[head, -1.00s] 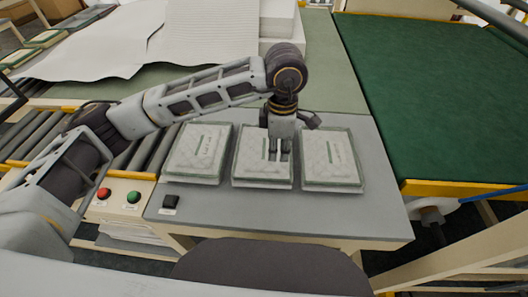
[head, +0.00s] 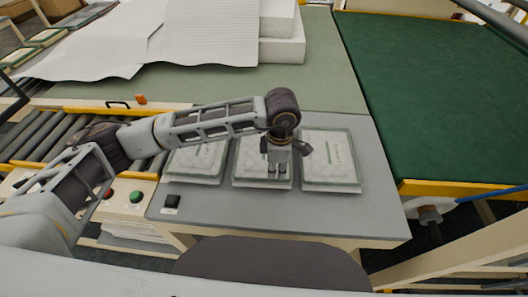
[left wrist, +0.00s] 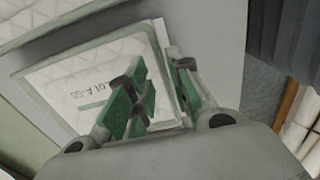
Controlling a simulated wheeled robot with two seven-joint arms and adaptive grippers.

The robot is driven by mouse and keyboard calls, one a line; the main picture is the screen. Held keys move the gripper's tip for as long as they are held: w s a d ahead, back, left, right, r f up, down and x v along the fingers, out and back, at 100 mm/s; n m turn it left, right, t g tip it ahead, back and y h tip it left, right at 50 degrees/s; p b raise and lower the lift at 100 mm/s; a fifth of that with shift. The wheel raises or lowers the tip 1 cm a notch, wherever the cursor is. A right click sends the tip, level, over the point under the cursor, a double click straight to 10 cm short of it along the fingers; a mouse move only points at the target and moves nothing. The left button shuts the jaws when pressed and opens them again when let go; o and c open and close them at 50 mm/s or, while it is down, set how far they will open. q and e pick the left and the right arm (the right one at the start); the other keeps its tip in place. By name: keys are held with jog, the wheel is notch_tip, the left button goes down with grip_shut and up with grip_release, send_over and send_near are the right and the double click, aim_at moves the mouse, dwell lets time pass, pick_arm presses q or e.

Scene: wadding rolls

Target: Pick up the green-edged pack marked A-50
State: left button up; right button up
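Three white, green-edged packs lie side by side on the grey table: a left pack (head: 200,162), a middle pack (head: 250,158) and a right pack (head: 330,160). Their print is too small to read in the head view. My left gripper (head: 278,174) points down over the right part of the middle pack, hiding some of it. In the left wrist view, a pack (left wrist: 70,83) with a label reading A-50 lies under the fingers. The left gripper (left wrist: 165,95) is open there, its green-padded fingers either side of the pack's edge area. Contact is unclear. My right gripper is out of view.
A roller conveyor (head: 40,135) is at left, a green belt (head: 440,100) at right, and white wadding sheets (head: 200,35) behind.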

aim_at(276, 179)
pick_arm(q)
jog(key=shift+f, duration=0.15)
jog(key=shift+f+p, duration=0.6)
jog(key=shift+f, duration=0.3)
jog(key=shift+f+p, duration=0.4)
jog(key=shift+f, duration=1.15)
jog(key=shift+c, duration=0.2)
grip_shut()
